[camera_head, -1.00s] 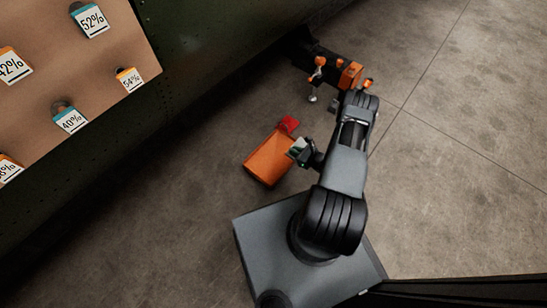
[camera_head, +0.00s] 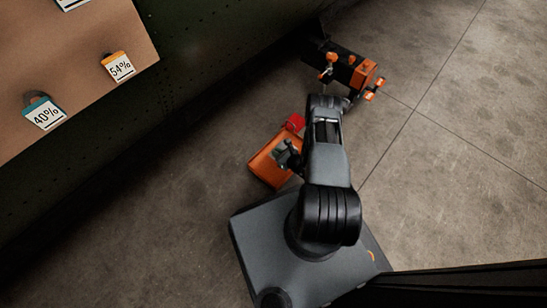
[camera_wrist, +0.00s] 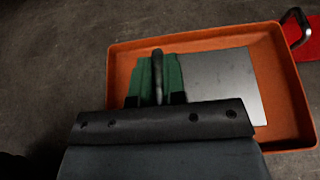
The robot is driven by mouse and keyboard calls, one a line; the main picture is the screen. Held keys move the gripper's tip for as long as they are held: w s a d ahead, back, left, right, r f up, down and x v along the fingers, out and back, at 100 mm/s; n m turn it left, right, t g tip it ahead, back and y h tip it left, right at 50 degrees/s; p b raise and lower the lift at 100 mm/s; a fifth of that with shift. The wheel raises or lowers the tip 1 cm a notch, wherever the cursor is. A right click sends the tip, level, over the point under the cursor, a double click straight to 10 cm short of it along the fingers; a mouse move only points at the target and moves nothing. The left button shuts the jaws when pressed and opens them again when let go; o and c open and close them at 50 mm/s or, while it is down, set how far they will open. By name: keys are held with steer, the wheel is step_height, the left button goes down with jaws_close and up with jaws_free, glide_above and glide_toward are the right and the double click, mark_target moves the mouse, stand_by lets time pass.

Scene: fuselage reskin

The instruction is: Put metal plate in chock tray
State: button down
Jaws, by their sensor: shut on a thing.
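The orange chock tray (camera_head: 262,172) lies on the floor beyond my base; it fills much of the wrist view (camera_wrist: 122,60). The flat grey metal plate (camera_wrist: 225,80) shows over the tray's inside, within its rim. A green, uneven-edged area (camera_wrist: 143,80) adjoins the plate's left side, with a dark rod over it; I cannot tell whether it is part of the plate. My gripper (camera_head: 287,155) is over the tray, shut on the metal plate; the wrist view also shows my gripper (camera_wrist: 157,98). Its grip is partly hidden, and whether the plate touches the tray floor is unclear.
A red object (camera_head: 295,122) sits at the tray's far end. A dark device with orange parts (camera_head: 345,72) stands farther off, near the dark green fuselage (camera_head: 210,50). A brown panel (camera_head: 65,65) carries percentage tags. The concrete floor (camera_head: 460,150) at right is clear.

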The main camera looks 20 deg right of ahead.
steer(key=f+b, duration=0.2)
steer(key=f, duration=0.1)
steer(key=w+f+b, duration=0.1)
steer(key=f, duration=0.1)
steer(key=shift+a+b, duration=0.3)
steer(key=shift+a, duration=0.1)
steer(key=shift+a+r, duration=0.1)
steer(key=shift+r, duration=0.1)
steer(key=shift+f, duration=0.1)
steer(key=c, duration=1.2)
jaws_free()
